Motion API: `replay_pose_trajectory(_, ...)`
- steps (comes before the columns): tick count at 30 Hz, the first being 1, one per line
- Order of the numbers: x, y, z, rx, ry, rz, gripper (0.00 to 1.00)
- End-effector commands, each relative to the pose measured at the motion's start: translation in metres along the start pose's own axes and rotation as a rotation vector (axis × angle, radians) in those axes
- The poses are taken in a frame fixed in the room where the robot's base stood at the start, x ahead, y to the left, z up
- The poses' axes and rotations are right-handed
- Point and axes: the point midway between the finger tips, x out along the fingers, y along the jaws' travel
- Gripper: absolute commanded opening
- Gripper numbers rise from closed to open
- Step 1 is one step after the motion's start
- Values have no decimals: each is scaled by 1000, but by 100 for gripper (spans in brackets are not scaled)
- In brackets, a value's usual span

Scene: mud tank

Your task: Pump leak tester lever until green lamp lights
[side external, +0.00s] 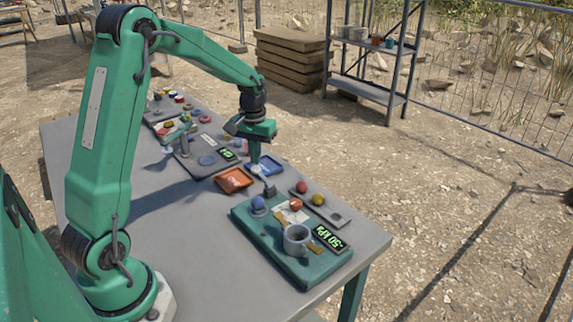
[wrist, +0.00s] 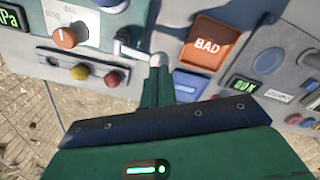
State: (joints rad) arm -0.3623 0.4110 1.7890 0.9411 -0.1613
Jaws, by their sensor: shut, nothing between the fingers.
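The leak tester appears to be the teal box (side external: 250,235) at the table's near right, with a green "-50 kPa" display (side external: 331,238). Part of that display (wrist: 9,18) shows in the wrist view. A grey handle-like piece (wrist: 130,49) shows just left of my fingertips in the wrist view. My gripper (side external: 255,167) is shut and empty, pointing down by the blue tray (side external: 270,164). It also shows in the wrist view (wrist: 158,62). I see no lit green lamp.
An orange "BAD" tray (side external: 234,180) lies beside my gripper. A grey strip (side external: 325,212) carries a red dome (side external: 301,187) and a yellow dome (side external: 318,199). A grey cup (side external: 297,240) stands on the teal box. The table's (side external: 190,255) near left is clear.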

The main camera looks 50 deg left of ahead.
Motion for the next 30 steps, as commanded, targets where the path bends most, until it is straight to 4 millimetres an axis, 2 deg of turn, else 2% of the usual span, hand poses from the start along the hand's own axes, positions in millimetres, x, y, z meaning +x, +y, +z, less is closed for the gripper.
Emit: replay_pose_trajectory(30,24,0,0,0,-2,0,0)
